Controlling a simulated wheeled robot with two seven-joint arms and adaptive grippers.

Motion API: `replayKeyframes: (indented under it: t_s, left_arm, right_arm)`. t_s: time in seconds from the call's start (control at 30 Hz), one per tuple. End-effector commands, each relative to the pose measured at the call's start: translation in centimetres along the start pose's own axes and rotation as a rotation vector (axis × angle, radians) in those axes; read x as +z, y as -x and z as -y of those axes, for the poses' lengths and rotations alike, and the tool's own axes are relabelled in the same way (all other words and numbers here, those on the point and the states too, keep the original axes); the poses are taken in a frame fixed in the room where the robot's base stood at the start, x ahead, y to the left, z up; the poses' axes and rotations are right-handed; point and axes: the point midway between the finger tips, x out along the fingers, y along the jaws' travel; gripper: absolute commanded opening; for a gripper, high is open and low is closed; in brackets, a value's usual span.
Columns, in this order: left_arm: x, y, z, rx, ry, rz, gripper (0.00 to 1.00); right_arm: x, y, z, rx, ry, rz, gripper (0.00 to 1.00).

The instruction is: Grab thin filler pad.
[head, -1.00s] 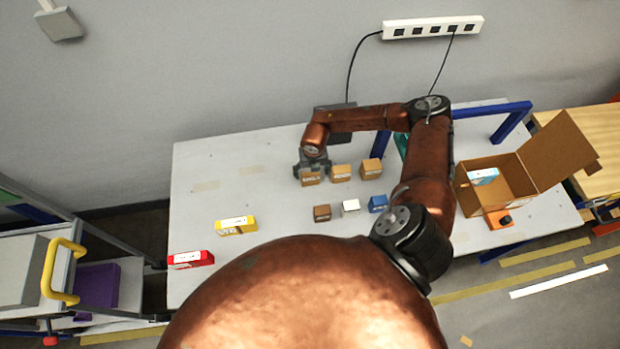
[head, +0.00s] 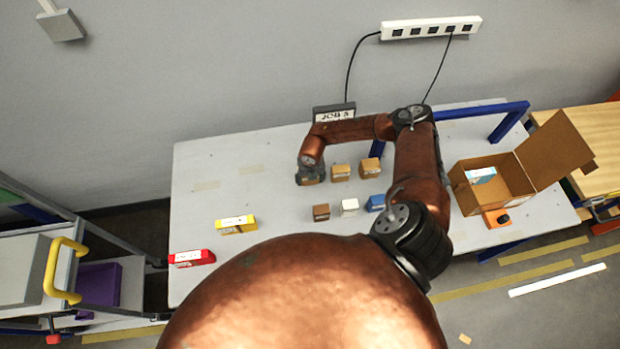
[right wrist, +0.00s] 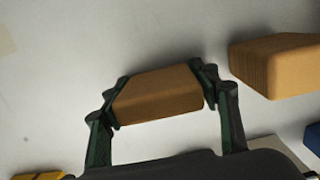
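Three tan blocks stand in the back row on the table; their labels are too small to read, so I cannot tell which is the thin filler pad. My right gripper (head: 311,181) is down over the leftmost tan block (right wrist: 158,93). In the right wrist view its two fingers (right wrist: 161,97) sit at the block's two ends, very close or touching; I cannot tell if they press on it. The head view mostly hides this block. The middle tan block (head: 341,173) and right tan block (head: 370,168) stand to its right. My left gripper is not in view.
Brown (head: 321,212), white (head: 349,207) and blue (head: 376,203) blocks form a nearer row. Yellow (head: 236,225) and red (head: 191,258) boxes lie at left. An open carton (head: 500,185) stands at right. A "JOB 5" sign (head: 334,113) is behind my arm. The table's left part is mostly clear.

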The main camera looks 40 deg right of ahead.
Motion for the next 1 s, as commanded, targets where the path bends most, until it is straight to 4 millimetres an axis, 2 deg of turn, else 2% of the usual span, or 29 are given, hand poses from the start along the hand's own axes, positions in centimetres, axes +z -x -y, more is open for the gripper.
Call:
replayKeyframes:
  t_s: [0.33,0.67,0.87,1.0]
  left_arm:
    - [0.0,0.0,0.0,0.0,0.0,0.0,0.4]
    - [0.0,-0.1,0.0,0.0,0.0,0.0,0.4]
    - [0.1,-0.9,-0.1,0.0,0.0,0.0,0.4]
    - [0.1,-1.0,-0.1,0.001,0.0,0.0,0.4]
  right_arm:
    - [0.0,0.0,0.0,0.0,0.0,0.0,0.31]
    - [0.1,0.4,0.0,0.001,0.0,0.001,0.31]
    - [0.5,2.7,0.0,0.002,0.002,0.005,0.31]
    - [-1.2,5.7,0.8,-0.001,0.004,0.002,0.31]
